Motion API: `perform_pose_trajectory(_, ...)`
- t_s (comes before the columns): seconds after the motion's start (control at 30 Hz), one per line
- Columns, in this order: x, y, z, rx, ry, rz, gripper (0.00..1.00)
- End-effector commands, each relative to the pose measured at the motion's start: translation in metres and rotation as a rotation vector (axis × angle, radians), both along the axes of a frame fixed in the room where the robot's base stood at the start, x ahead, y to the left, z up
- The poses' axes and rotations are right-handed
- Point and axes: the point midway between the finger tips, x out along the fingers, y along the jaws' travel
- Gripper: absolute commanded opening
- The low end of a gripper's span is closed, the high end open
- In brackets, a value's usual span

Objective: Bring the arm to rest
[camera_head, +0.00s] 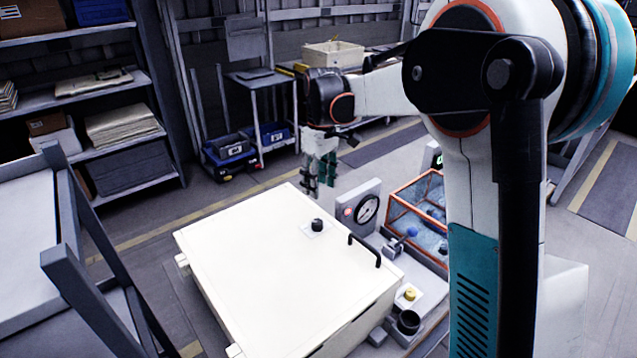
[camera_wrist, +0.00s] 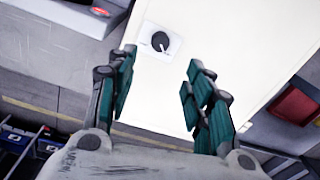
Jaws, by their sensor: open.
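My gripper (camera_head: 318,170) hangs above the far edge of a large white box (camera_head: 270,255), fingers pointing down, with nothing between them. In the wrist view my gripper (camera_wrist: 160,95) shows its two teal-padded fingers spread apart. Beyond the fingertips lies the white top of the box (camera_wrist: 235,50). A black knob (camera_head: 317,225) on a small pale plate sits on that top; in the wrist view the knob (camera_wrist: 160,41) shows just past the left finger. My arm reaches in from the right of the head view and partly hides the scene.
A round gauge (camera_head: 367,209), a blue-topped lever (camera_head: 411,232), a yellow button (camera_head: 410,294) and an orange-framed clear case (camera_head: 415,205) stand right of the box. A black handle (camera_head: 365,250) rises from it. Shelves (camera_head: 85,95) stand left; open floor lies between.

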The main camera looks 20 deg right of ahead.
Motion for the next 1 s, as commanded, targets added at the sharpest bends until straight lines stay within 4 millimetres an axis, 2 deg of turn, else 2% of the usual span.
perform_pose_trajectory(0.17,-0.009,0.001,0.005,-0.002,-0.015,-0.016,0.47)
perform_pose_trajectory(0.27,-0.024,0.001,0.014,-0.004,-0.046,-0.046,0.47)
perform_pose_trajectory(0.4,-0.055,0.002,0.028,-0.007,-0.110,-0.109,0.47)
perform_pose_trajectory(0.63,-0.109,0.004,0.041,0.000,-0.220,-0.217,0.47)
perform_pose_trajectory(0.83,-0.158,0.005,0.041,0.017,-0.314,-0.309,0.47)
perform_pose_trajectory(1.0,-0.199,0.006,0.033,0.038,-0.392,-0.386,0.47)
